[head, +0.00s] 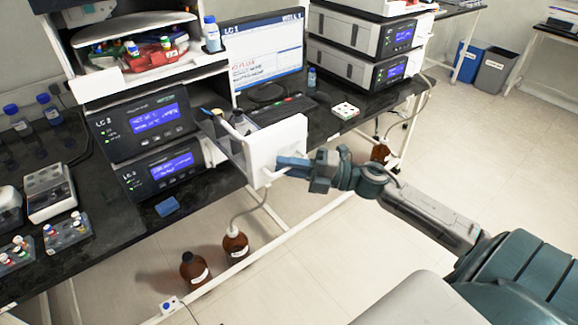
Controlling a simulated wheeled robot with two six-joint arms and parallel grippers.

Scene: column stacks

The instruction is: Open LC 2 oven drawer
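The LC 2 oven drawer (289,136) is a white-fronted drawer that stands out from the dark instrument stack (112,138). Its open top shows dark items and a pale bottle-like shape inside. A white bar handle (266,177) is on its front. My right gripper (284,162) reaches in from the right, with its blue fingertips at the handle, and appears shut on it. The fingers partly hide the handle, so the exact hold is hard to see. The small unit labels are blurred. My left gripper is not in view.
A monitor (268,52) and keyboard (271,110) stand behind the drawer. A second stack (345,66) is farther right. Brown bottles (194,270) stand on the floor below the bench. Vial racks (68,232) sit on the left bench. The floor at right is open.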

